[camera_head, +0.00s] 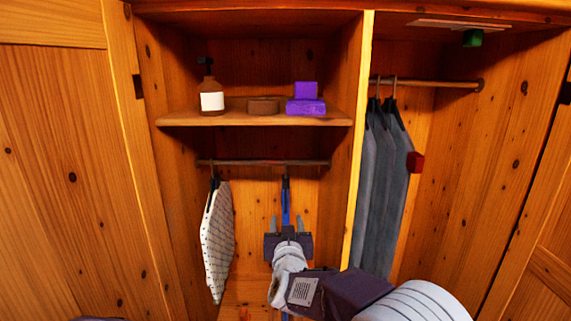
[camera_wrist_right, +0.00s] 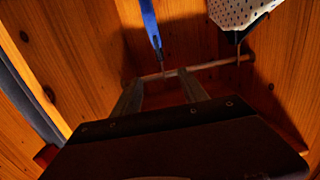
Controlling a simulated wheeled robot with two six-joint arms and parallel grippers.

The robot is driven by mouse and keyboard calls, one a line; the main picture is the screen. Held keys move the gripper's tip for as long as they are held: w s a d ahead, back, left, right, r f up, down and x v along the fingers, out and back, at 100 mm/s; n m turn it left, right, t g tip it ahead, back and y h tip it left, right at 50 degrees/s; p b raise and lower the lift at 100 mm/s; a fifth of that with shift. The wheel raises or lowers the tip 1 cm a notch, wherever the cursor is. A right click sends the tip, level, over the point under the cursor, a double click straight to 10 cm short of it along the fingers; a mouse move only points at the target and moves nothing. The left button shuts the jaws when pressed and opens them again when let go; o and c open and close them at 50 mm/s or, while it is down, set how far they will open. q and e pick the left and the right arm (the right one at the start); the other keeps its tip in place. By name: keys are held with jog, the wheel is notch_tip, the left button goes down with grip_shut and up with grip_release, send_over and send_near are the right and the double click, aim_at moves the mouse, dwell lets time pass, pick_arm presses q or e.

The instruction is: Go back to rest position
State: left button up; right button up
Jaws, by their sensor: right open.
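My right gripper (camera_head: 287,222) is inside the middle bay of the wooden wardrobe, below the short clothes rail (camera_head: 262,162). Its two fingers are apart; the right wrist view also shows them open (camera_wrist_right: 160,88), with nothing held between them. A blue strap-like item (camera_head: 285,200) hangs from the rail and lines up with the gap between the fingers in the head view. In the right wrist view the blue item (camera_wrist_right: 150,22) lies beyond the fingertips. Its lower part is hidden behind my right arm. My left gripper is not in view.
A white patterned garment (camera_head: 216,240) hangs left of my right gripper. A shelf (camera_head: 250,119) above holds a bottle (camera_head: 212,101), a brown dish (camera_head: 264,105) and purple boxes (camera_head: 306,106). Right of the divider (camera_head: 357,150), grey garments (camera_head: 380,190) hang. Open doors flank both sides.

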jog(key=s+d+f+g+b, duration=0.1)
jog(key=s+d+f+g, duration=0.5)
jog(key=s+f, duration=0.45)
jog(key=s+d+f+g+b, duration=0.2)
jog(key=s+d+f+g, duration=0.4)
jog(key=f, duration=0.7)
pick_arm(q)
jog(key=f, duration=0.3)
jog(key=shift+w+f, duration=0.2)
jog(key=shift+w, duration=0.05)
pick_arm(e)
jog(key=s+d+f+g, duration=0.2)
jog(key=s, duration=0.5)
jog(key=s+d+f+g, duration=0.2)
jog(key=s+d+f, duration=0.1)
jog(key=s, duration=0.5)
jog(key=shift+d+m, duration=0.3)
